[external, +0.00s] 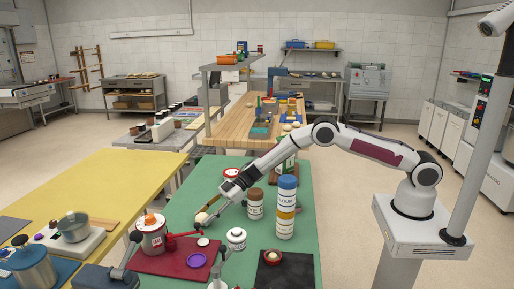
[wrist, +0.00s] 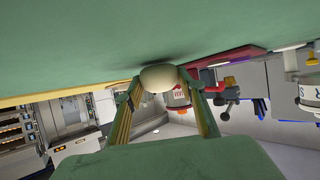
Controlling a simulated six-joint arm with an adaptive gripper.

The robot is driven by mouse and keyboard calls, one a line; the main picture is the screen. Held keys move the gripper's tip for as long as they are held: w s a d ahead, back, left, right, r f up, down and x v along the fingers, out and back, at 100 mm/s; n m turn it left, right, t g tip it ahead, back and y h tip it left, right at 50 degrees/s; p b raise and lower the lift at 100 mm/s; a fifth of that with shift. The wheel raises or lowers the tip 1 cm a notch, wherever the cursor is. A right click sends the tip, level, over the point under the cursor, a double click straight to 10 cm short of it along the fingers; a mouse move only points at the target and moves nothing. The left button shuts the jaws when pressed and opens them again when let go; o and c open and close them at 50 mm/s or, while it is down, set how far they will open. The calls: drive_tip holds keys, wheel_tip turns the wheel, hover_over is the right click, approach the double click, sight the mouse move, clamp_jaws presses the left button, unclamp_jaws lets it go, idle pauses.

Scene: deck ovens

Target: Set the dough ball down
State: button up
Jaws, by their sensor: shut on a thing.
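The dough ball (wrist: 158,78) is pale and round, and it sits between the fingers of my gripper (wrist: 158,88) in the wrist view. My gripper is shut on it. In the external view the ball (external: 202,218) shows at the tip of my gripper (external: 207,212), low over the green table (external: 180,207). In the wrist view the green surface (wrist: 60,45) lies right beside the ball, with a soft shadow near it. I cannot tell whether the ball touches the surface.
A red mat (external: 165,262) with a red-and-silver machine (external: 152,236) is just in front. A brown-and-white jar (external: 256,203), a tall striped canister (external: 286,210) and a white jar (external: 236,239) stand to the right. Bare green table lies left of my gripper.

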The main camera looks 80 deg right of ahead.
drive_tip(key=shift+f, duration=0.25)
drive_tip(key=o, duration=1.2)
drive_tip(key=shift+r, duration=5)
